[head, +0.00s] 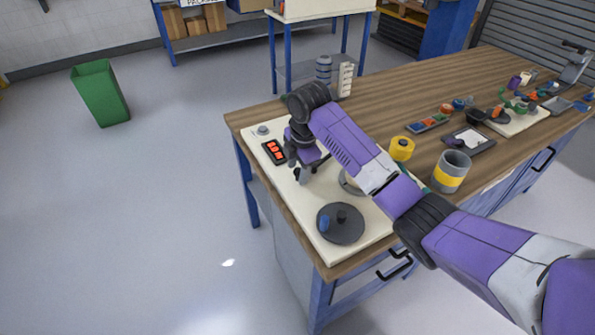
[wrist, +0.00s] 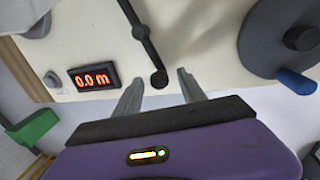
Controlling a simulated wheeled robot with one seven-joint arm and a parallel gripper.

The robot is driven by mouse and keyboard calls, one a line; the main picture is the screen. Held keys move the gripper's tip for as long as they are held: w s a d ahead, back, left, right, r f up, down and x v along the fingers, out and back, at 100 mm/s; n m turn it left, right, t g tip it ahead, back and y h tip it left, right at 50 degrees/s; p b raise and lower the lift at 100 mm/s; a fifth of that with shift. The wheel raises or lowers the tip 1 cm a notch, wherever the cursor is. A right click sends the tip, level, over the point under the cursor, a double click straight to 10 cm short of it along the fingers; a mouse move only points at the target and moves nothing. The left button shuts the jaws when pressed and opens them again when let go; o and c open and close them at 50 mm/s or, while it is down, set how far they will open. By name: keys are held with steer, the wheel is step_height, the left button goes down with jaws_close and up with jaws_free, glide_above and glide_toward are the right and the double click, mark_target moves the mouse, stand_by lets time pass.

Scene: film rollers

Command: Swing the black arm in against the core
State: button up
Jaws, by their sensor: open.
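The black arm (wrist: 146,48) shows in the wrist view as a thin bar running from the top edge down to a round end. My gripper (wrist: 160,77) is open, with one finger on each side of that round end; whether either finger touches it I cannot tell. In the head view my gripper (head: 301,174) is low over the cream board (head: 287,188) and hides most of the black arm. A pale grey ring-like part (head: 347,184), possibly at the core, shows partly behind my arm; the core itself is not clearly visible.
A dark disc (head: 341,231) with a blue handle (wrist: 297,82) stands at the board's near end. A red-lit display (wrist: 93,77) reads 0.0 m. A yellow roll (head: 401,148) and a yellow-banded grey cylinder (head: 451,172) stand right of my arm.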

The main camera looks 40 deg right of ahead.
steer(key=shift+w+f, duration=0.15)
steer(key=shift+f, duration=0.65)
jaws_close()
stand_by(0.9)
